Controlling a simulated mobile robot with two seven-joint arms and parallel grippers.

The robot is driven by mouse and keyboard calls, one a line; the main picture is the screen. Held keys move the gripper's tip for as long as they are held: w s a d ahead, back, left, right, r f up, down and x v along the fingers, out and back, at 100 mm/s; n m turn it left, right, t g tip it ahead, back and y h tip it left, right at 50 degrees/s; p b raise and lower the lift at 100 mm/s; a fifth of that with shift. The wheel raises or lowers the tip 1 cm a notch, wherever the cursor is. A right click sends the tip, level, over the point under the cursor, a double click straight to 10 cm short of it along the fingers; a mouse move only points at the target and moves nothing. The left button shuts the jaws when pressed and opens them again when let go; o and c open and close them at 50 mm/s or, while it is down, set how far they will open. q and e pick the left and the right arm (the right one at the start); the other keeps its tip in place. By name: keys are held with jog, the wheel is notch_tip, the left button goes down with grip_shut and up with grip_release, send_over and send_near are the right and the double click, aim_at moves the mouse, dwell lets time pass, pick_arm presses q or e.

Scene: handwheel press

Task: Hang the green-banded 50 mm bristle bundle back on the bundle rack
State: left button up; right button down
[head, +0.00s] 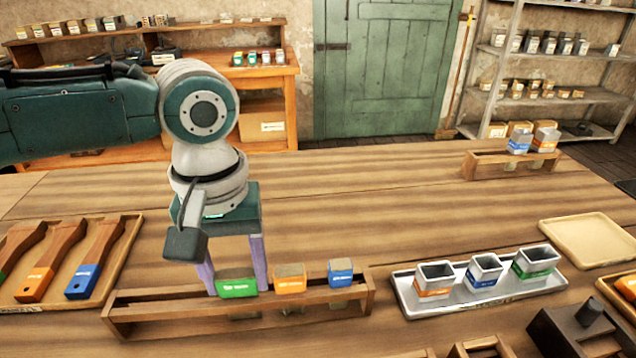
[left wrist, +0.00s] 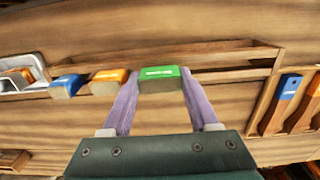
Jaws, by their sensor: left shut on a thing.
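The green-banded bristle bundle (head: 237,284) is at the wooden bundle rack (head: 140,318) in the front left middle of the head view. In the left wrist view the green bundle (left wrist: 160,78) sits between the two purple fingers. My left gripper (head: 238,282) points down and is shut on this bundle, over the rack's slot. An orange-banded bundle (head: 290,279) and a blue-banded bundle (head: 341,273) hang in the same rack to its right. Whether the green bundle rests on the rails cannot be told. My right gripper is not in view.
A metal tray (head: 535,285) with three banded ferrules stands to the right. A wooden tray (head: 118,262) with brush handles lies at left. A second rack (head: 480,166) stands at the back right, and an empty tray (head: 585,241) at right. The table's middle is clear.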

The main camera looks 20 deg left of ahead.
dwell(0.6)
pick_arm(q)
jog(key=shift+p, duration=0.5)
jog(key=shift+f, duration=0.1)
jog(key=o, duration=1.4)
notch_tip(320, 180, up, 10)
jog(key=shift+p, duration=0.8)
